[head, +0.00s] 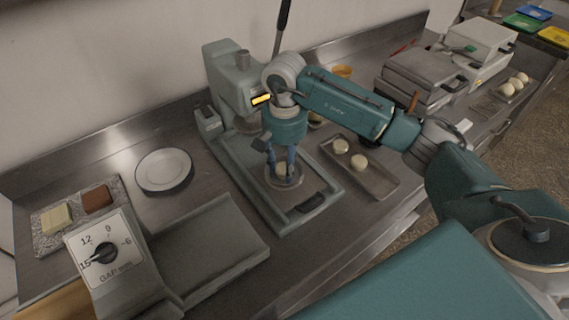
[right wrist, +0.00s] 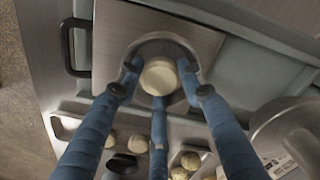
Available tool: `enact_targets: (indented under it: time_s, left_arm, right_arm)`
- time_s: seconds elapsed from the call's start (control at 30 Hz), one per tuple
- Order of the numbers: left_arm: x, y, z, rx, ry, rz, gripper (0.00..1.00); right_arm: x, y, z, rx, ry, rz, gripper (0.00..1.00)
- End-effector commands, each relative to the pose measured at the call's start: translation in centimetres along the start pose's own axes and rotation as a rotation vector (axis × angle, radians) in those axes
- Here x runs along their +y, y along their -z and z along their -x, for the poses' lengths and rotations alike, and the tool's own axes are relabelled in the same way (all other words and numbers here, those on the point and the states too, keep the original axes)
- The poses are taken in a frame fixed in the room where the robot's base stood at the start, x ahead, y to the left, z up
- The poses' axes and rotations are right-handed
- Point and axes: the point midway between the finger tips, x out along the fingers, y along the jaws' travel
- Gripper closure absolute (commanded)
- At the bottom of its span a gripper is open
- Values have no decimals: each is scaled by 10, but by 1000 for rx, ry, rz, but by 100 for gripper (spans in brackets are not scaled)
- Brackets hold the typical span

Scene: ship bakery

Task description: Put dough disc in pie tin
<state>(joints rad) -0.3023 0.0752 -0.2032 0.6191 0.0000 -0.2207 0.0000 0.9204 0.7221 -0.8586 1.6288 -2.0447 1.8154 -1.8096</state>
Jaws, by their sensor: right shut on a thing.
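A pale dough disc (head: 281,169) is between the blue fingers of my right gripper (head: 280,163), which is shut on it. In the right wrist view the dough disc (right wrist: 158,77) sits between the fingertips, over the round metal pie tin (right wrist: 166,42). In the head view the pie tin (head: 286,183) stands on the plate of the grey press machine (head: 235,165). The disc appears inside the tin's outline; I cannot tell whether it touches the bottom. My left gripper is not in view.
A metal tray (head: 378,183) with more pale dough pieces (head: 359,162) lies right of the press. A white plate (head: 164,169) lies to the left. A gap-dial machine (head: 105,250) stands at the front left. Hinged grey machines (head: 420,75) stand further right.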

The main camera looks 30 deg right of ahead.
Motion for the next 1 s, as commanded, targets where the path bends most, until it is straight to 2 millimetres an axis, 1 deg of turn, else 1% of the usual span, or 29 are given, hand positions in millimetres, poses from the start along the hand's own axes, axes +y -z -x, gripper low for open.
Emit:
enact_targets:
  time_s: [0.07,0.1,0.13,0.47,0.57,0.63,0.77,0.9,1.0]
  left_arm:
    - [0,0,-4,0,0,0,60]
    - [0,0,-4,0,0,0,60]
    - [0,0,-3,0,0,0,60]
    - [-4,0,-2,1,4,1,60]
    - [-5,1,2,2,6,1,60]
    - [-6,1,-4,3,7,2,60]
    - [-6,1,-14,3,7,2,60]
    - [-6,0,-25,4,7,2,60]
    - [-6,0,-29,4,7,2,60]
  right_arm:
    - [0,0,-4,0,0,0,89]
    - [0,0,-3,0,0,0,59]
    - [0,0,-2,0,0,0,55]
    - [0,0,-2,0,-1,0,55]
    - [0,0,3,-1,0,0,55]
    - [-1,1,7,2,2,0,55]
    - [-1,1,31,5,4,0,55]
    - [-1,2,63,6,5,0,55]
    - [-1,1,86,4,2,1,55]
